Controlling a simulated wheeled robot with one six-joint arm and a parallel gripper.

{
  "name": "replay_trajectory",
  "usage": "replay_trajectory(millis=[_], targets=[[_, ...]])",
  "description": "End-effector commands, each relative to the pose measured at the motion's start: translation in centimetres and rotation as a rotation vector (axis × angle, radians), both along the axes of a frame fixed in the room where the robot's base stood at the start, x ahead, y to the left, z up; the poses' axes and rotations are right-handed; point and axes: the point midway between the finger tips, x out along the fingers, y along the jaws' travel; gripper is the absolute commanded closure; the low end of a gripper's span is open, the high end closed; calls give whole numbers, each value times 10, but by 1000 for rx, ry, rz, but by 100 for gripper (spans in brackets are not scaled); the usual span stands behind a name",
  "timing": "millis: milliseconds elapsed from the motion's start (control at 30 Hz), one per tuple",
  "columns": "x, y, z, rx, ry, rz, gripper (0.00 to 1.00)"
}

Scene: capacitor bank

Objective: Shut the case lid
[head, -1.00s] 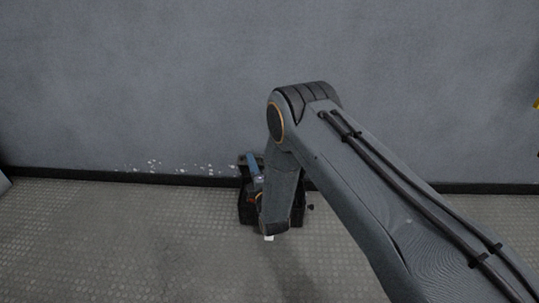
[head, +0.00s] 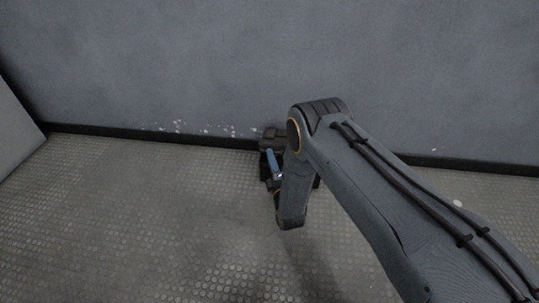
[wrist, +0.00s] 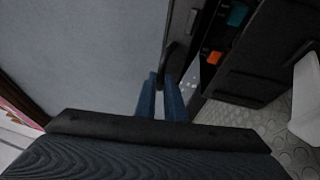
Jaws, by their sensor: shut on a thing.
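The black case (head: 270,138) stands on the floor against the wall, partly hidden behind my arm in the head view. In the wrist view the case (wrist: 265,55) is open, with a teal thing (wrist: 237,15) and an orange thing (wrist: 214,58) showing inside. A dark upright part that looks like the case lid (wrist: 187,45) rises on the wall side. My gripper (wrist: 164,80) has its blue fingers close together at the dark edge piece there, shut on it. A blue finger also shows beside the case in the head view.
The grey wall (head: 200,70) stands close behind the case, with a dark skirting at its foot. The studded floor (head: 150,220) is clear in front and to the left. A pale panel (head: 15,120) stands at the far left.

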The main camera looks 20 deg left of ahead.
Motion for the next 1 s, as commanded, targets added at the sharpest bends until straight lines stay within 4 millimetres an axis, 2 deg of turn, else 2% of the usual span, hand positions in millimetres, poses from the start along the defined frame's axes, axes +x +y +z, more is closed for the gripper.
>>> replay_trajectory(millis=[400, 433, 500, 533, 833, 1000], targets=[[-1, 1, -1, 0, 0, -2, 100], [-1, 1, -1, 0, 0, -2, 86], [-1, 2, -1, 1, 1, 0, 74], [-1, 2, -1, 1, 1, 0, 72], [-6, 2, 0, 1, 0, 5, 72], [-24, -11, -3, -2, 2, 4, 72]])
